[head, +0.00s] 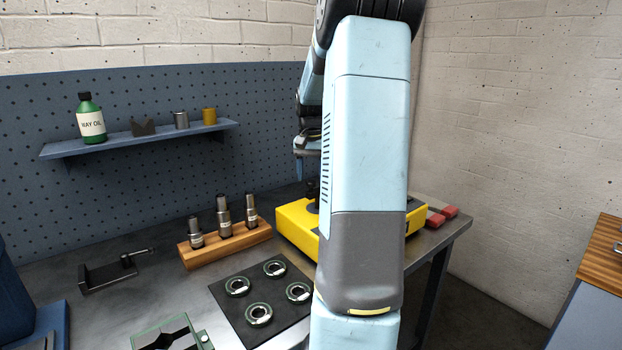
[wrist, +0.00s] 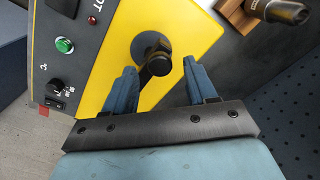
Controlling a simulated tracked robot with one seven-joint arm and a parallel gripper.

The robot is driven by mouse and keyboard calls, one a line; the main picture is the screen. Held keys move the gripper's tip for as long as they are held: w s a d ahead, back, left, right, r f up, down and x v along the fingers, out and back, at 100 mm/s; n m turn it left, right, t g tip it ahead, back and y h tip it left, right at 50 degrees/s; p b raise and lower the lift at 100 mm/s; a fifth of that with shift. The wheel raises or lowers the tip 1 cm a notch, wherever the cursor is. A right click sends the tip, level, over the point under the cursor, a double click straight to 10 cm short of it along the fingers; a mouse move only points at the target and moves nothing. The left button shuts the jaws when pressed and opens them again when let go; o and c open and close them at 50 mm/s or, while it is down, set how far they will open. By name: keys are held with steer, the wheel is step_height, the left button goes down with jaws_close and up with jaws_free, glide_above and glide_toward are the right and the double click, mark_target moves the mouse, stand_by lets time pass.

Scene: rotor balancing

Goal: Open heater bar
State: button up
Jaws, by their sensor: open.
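The yellow heater (head: 292,222) stands at the right end of the bench, partly hidden behind my arm; it also fills the upper left of the wrist view (wrist: 185,25). Its black bar (wrist: 155,66), with a rounded end, rises over a dark round disc (wrist: 146,44) on the yellow top. In the head view a dark upright part (head: 312,188) shows beside my arm. My gripper (wrist: 159,78) is open above the heater. Its two blue fingers are on either side of the bar, apparently with gaps. Whether the fingertips reach down to the bar's height is unclear.
The heater's grey panel carries a green button (wrist: 65,45), a knob and a switch. Left of the heater stands a wooden block (head: 228,244) with three metal tools. A dark mat (head: 262,292) with several rings lies in front. Red blocks (head: 442,216) lie to the right.

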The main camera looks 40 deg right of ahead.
steer(key=shift+f, duration=0.85)
jaws_close()
